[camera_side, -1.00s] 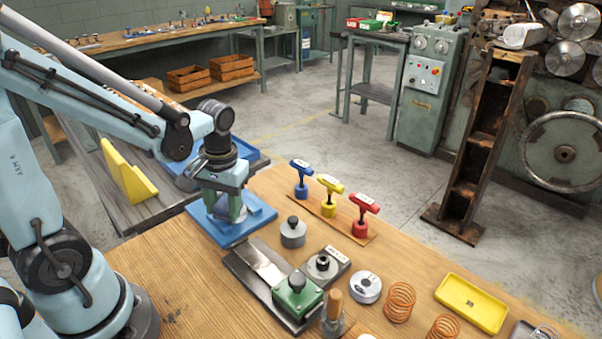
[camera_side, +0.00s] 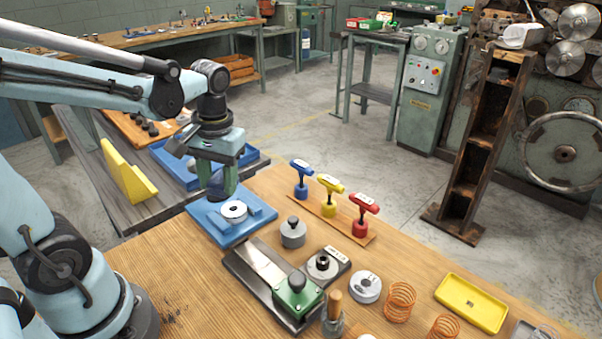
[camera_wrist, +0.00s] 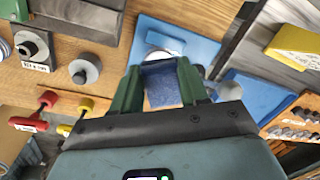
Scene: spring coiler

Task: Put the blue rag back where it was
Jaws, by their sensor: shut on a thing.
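My gripper (camera_side: 221,182) hangs above the far-left end of the wooden table, just over a blue plate (camera_side: 207,222). A white ring-shaped part (camera_side: 233,211) rests on that plate. In the wrist view, my gripper (camera_wrist: 158,72) is shut on the blue rag (camera_wrist: 163,88), which shows as a speckled dark blue patch between the green fingers. In the side view the rag (camera_side: 216,184) is a small dark blue shape, largely hidden by the fingers. The blue plate also shows in the wrist view (camera_wrist: 190,40), beyond the fingers.
A larger blue tray (camera_side: 259,164) lies on the grey bench behind, near a yellow angled block (camera_side: 128,175). A grey knobbed weight (camera_side: 293,235) stands right of the plate. Blue, yellow and red T-handles (camera_side: 332,185) stand farther right. A green-blocked fixture (camera_side: 295,297) is nearer.

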